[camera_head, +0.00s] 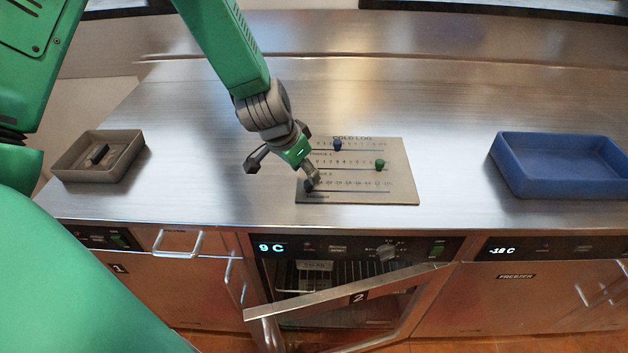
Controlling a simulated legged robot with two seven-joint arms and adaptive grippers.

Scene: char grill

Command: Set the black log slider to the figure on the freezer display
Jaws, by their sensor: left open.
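The cold log board (405,190) lies flat on the steel counter, with three slider rows. The black slider (309,187) appears at the left end of the bottom row, partly hidden by a fingertip. The scale figures there are too small to read surely. The freezer display (501,251) at the right reads -18 C. My left gripper (282,174) is open, its fingers spread, with one finger over the board's left edge at the black slider and the other over bare counter to the left. Whether that finger touches the slider I cannot tell. My right gripper is not in view.
A blue slider (337,145) is on the top row and a green slider (380,163) on the middle row. A blue tray (510,178) stands right, a grey-brown tray (70,168) with a dark block left. Fridge 2's door (352,292) hangs ajar below; its display (272,247) reads 9 C.

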